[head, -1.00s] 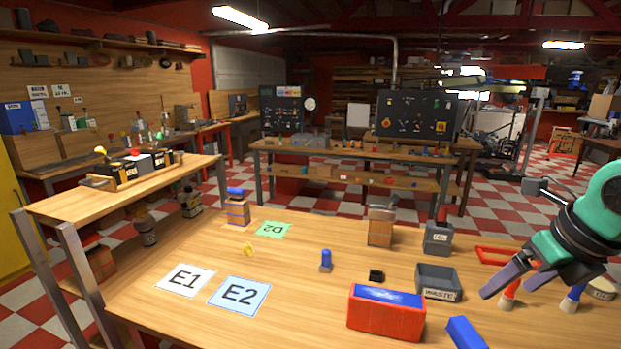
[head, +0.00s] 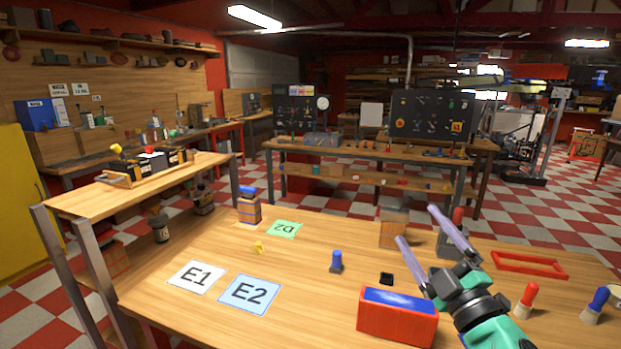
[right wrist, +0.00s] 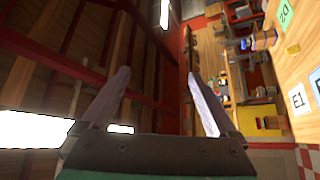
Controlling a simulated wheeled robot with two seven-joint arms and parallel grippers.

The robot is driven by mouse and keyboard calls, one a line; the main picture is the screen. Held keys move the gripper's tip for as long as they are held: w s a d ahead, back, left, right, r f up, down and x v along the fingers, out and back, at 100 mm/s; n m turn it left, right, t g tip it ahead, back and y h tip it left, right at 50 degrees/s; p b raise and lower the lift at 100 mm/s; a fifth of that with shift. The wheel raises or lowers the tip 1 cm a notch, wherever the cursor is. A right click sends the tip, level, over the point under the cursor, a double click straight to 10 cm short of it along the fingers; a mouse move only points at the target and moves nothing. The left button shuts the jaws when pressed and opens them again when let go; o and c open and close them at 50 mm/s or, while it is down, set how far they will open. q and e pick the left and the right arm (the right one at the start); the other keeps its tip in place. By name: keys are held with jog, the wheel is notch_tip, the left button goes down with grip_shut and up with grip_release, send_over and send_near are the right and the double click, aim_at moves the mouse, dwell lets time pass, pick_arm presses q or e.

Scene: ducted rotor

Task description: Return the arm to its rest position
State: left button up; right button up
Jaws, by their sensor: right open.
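My right gripper (head: 418,233) is raised over the right part of the workbench (head: 205,315) in the head view. Its two pale fingers are spread wide with nothing between them. In the right wrist view the open fingers (right wrist: 158,88) point toward the ceiling and the far room, and the gap is empty. My left gripper is not in view. The gripper hides part of a grey container (head: 450,238) and the grey waste bin behind it.
On the bench are a red box with a blue top (head: 397,316), a blue-topped peg (head: 336,262), a wooden block (head: 393,228), a blue-capped bottle (head: 249,206), a red frame (head: 530,264) and cards E1 (head: 197,276), E2 (head: 250,293) and D2 (head: 284,229). The front left of the bench is clear.

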jog(key=s+d+f+m+g+h, duration=0.2)
jog(key=f+m+g, duration=0.15)
jog(key=f, duration=0.35)
jog(key=s+d+f+m+g+h, duration=0.1)
jog(key=d+f+m+g+h, duration=0.2)
jog(key=f, duration=0.4)
jog(key=s+d+f+m+g+h, duration=0.2)
jog(key=f+m, duration=0.3)
jog(key=f, duration=0.3)
jog(key=s+a+f+m+g+y, duration=0.1)
jog(key=s+a+f+g, duration=0.1)
jog(key=s+f+g, duration=0.4)
jog(key=s+a+f+m+g+y, duration=0.1)
jog(key=s+a+f+g, duration=0.15)
jog(key=s+f, duration=0.65)
jog(key=s+f+g+b, duration=0.2)
jog(key=s+f+b, duration=0.1)
jog(key=f, duration=2)
jog(key=s+d+f, duration=0.2)
jog(key=s+f, duration=0.6)
jog(key=f, duration=0.1)
jog(key=s+d+f+g+b, duration=0.1)
jog(key=s+f, duration=0.8)
jog(key=shift+s+d+f+b, duration=0.15)
jog(key=shift+s+d+b, duration=0.15)
jog(key=shift+d, duration=0.1)
jog(key=shift+f+n, duration=0.1)
jog(key=shift+n, duration=0.15)
